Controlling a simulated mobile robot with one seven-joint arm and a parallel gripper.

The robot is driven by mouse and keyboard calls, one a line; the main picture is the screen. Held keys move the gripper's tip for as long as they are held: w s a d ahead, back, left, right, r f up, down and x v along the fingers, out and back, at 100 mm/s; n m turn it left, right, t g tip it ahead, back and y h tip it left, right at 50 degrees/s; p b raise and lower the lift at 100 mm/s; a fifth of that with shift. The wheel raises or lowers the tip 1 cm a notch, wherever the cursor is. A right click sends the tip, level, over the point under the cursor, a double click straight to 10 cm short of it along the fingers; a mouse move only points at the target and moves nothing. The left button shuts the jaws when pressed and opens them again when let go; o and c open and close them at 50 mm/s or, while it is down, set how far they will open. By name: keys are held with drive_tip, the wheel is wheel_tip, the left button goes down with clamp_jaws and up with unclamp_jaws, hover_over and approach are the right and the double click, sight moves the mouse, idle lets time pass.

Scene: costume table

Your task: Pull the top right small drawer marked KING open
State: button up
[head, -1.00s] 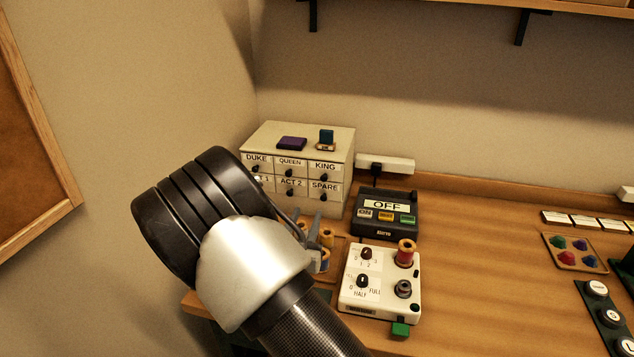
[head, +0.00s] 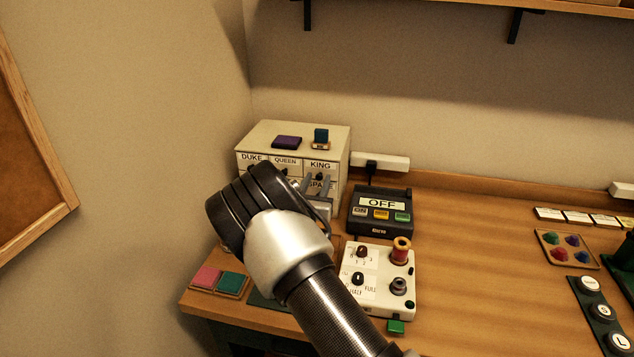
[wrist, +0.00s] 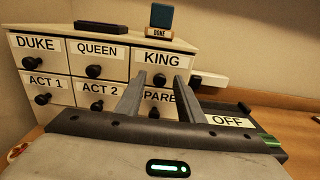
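The KING drawer (wrist: 157,60) is the top right drawer of a cream cabinet (head: 291,133); its label also shows in the head view (head: 320,165). It looks closed, with a dark round knob (wrist: 160,80). My gripper (wrist: 157,82) is open, its two grey fingers apart and pointing at the cabinet front. In the wrist view the KING knob appears between the fingertips, with nothing seen gripped. Whether the fingers are level with the knob in depth I cannot tell. In the head view my gripper (head: 319,180) is at the KING and SPARE drawers, and my arm hides part of the lower row.
A dark OFF box (head: 380,212) stands close to the right. A white control box (head: 378,280) is in front of it.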

drive_tip(key=shift+c, duration=0.3)
clamp_jaws()
drive_tip(key=s+a+p, duration=0.1)
drive_tip(key=s+a, duration=0.1)
drive_tip(key=s, duration=0.9)
drive_tip(key=shift+s+a+p, duration=0.15)
drive_tip(key=shift+s+p, duration=0.15)
drive_tip(key=shift+s, duration=0.05)
drive_tip(key=shift+o, duration=0.3)
unclamp_jaws()
drive_tip(key=s+a+b, duration=0.1)
drive_tip(key=s+a, duration=0.2)
drive_tip(key=s, duration=1.4)
drive_tip(key=shift+a+b, duration=0.15)
drive_tip(key=shift+b, duration=0.15)
